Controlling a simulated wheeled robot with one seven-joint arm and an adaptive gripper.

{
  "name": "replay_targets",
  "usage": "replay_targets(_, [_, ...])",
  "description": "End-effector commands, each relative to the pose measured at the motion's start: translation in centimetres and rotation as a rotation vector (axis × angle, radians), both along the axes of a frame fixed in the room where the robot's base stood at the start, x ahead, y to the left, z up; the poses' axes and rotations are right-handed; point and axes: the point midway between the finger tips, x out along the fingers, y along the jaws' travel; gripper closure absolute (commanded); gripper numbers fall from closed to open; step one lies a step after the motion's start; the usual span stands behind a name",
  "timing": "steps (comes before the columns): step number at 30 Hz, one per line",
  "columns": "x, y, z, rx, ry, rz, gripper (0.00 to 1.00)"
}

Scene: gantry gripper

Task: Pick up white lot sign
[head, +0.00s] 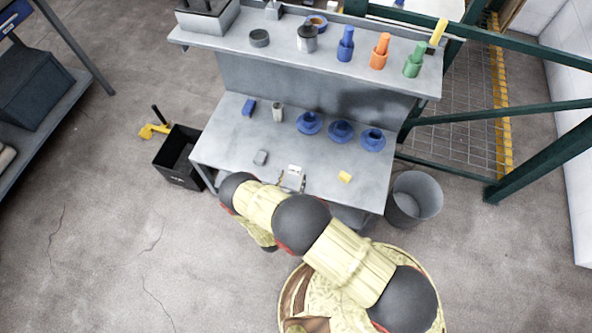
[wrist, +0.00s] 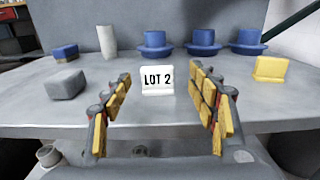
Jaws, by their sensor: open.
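The white lot sign (wrist: 158,78) reads "LOT 2" and stands upright near the front edge of the grey workbench (wrist: 30,110). In the head view the sign (head: 294,169) is a small white shape just beyond the end of my arm. My gripper (wrist: 163,118) is open and empty, with its yellow-padded fingers pointing toward the bench. The sign shows between the two fingers, apart from both, and appears a little ahead of the tips. In the head view my arm partly hides my gripper (head: 291,182).
Behind are a blue block (wrist: 65,52), a light cylinder (wrist: 107,42) and three blue flanged parts (head: 340,131). A raised shelf (head: 215,40) holds several items. A bin (head: 413,198) stands right.

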Motion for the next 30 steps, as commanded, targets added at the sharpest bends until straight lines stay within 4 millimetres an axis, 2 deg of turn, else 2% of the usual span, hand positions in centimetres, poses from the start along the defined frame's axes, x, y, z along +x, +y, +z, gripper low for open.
replay_targets(9, [3.9, -1.1, 0.1, 0.001, 0.000, -0.005, 0.41])
replay_targets(13, [5.0, -1.5, 0.2, 0.001, 0.000, -0.003, 0.41])
replay_targets(21, [5.3, -1.5, 0.3, 0.001, 0.000, -0.001, 0.41])
replay_targets(30, [5.3, -1.5, 0.3, 0.001, 0.000, -0.001, 0.57])
